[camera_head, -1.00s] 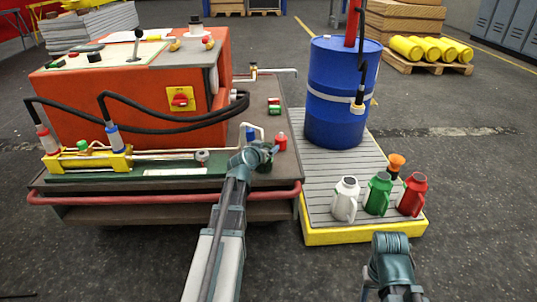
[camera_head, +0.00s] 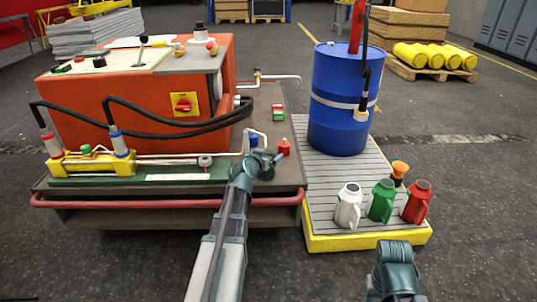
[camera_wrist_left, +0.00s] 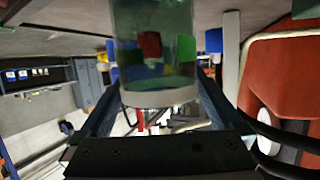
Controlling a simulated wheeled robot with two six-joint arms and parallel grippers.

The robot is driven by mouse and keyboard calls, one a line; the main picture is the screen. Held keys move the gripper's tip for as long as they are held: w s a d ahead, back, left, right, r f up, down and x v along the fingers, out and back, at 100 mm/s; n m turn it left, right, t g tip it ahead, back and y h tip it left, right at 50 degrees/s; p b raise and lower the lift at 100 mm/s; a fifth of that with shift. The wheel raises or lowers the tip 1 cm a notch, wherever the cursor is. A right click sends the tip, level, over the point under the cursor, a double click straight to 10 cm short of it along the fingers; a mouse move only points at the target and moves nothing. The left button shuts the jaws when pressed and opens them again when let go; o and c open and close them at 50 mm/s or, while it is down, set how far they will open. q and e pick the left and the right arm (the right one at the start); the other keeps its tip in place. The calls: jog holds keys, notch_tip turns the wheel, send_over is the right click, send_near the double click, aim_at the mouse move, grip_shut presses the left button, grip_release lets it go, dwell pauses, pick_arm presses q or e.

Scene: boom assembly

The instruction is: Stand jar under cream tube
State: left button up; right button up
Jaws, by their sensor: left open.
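My left gripper (camera_head: 268,161) is at the front right part of the cart top, fingers pointing away from me. In the left wrist view a clear jar with a pale rim (camera_wrist_left: 160,97) stands between its open fingers. Whether they touch it I cannot tell. In the head view the jar is mostly hidden by the gripper. A cream bent tube (camera_head: 261,136) rises just behind the gripper. Another pale tube (camera_head: 282,77) sticks out to the right at the back of the cart. Of my right arm only a teal link shows at the bottom; its fingers are not seen.
An orange machine (camera_head: 140,95) with black hoses fills the cart's left. A small red bottle (camera_head: 284,147) stands right of the gripper. A blue drum (camera_head: 340,125) and white, green and red jugs (camera_head: 382,202) stand on the yellow-edged pallet (camera_head: 365,240).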

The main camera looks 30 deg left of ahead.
pick_arm(q)
jog(key=p+v, duration=0.3)
jog(key=v, duration=0.8)
jog(key=d+f+h, duration=0.1)
jog(key=d, duration=0.2)
jog(key=d+f+m+g+h, duration=0.1)
jog(key=d, duration=0.3)
jog(key=w+d+f+m+g+h, duration=0.1)
jog(key=d+f, duration=0.1)
jog(key=d, duration=0.2)
jog(key=s+d+f+m+g+h, duration=0.15)
jog(key=s+d+f+g, duration=0.3)
jog(key=d, duration=0.55)
jog(key=s+d+f+m+g, duration=0.2)
jog(key=s+d+f+g, duration=0.25)
jog(key=d, duration=0.55)
jog(key=s+d+f+g+y, duration=0.1)
jog(key=s+d+g+y, duration=0.2)
jog(key=s, duration=0.7)
jog(key=shift+s+d+f+y, duration=0.15)
jog(key=shift+d+f+y, duration=0.05)
jog(key=shift+d+y, duration=0.15)
